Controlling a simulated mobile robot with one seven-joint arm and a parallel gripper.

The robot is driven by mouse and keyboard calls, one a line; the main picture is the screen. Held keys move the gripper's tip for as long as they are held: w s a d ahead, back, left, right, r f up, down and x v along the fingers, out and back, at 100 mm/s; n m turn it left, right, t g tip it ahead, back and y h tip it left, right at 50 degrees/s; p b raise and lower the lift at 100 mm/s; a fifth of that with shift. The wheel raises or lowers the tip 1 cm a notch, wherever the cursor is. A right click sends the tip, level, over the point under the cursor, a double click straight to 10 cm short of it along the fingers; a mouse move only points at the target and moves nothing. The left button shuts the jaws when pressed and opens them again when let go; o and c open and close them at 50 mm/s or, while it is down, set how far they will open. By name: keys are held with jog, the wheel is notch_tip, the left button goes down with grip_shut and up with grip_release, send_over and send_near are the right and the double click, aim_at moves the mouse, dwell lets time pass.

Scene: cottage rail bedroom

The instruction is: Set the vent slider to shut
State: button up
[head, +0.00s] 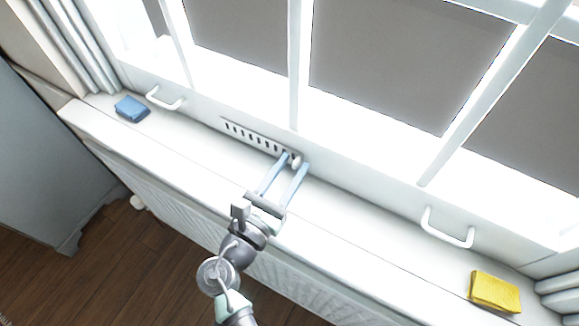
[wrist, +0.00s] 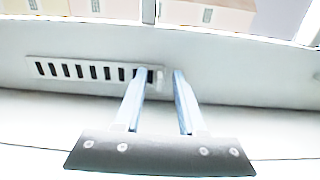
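The vent slider is a pale slotted strip (head: 254,138) on the lower window frame, with a row of several dark slots showing. It also shows in the wrist view (wrist: 90,71). Its small rounded knob (head: 296,161) is at the right end of the strip and shows in the wrist view (wrist: 158,77). My gripper (head: 294,161) has its two blue fingers apart, with the tips on either side of the knob. In the wrist view my gripper (wrist: 158,74) has its left finger close to the knob and a gap before the right finger. Contact is not clear.
A blue folded cloth (head: 132,109) lies at the left end of the white sill (head: 350,222), and a yellow one (head: 495,291) at the right end. White handles (head: 165,99) (head: 447,230) stand out from the frame on both sides. The sill between is clear.

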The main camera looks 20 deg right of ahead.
grip_shut()
dwell(1.4)
